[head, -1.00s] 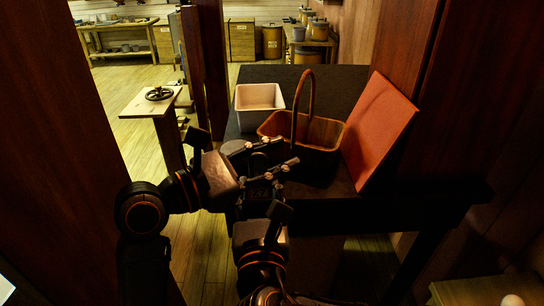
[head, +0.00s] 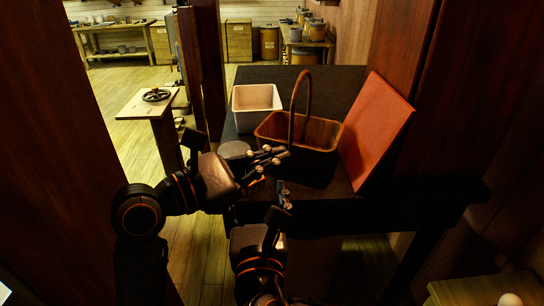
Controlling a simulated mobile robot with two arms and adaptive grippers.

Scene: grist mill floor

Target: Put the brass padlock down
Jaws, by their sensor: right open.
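I cannot clearly make out the brass padlock. A small orange-yellow patch shows beside my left gripper, too dark and small to identify. My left gripper (head: 275,155) is over the near edge of the dark table (head: 300,78), in front of the wooden basket (head: 325,133). Its fingers lie close together in the picture, and I cannot tell whether they are shut or hold anything. My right gripper (head: 282,194) is open, lower and just nearer than the left one, apart from it. Nothing shows between its fingers.
A white bin (head: 257,101) stands behind the basket, whose tall handle arches up. A flat grey disc (head: 234,150) lies on the table left of the basket. A red-orange panel (head: 376,130) leans at the right. The table's far part is clear. Dark wooden posts flank me.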

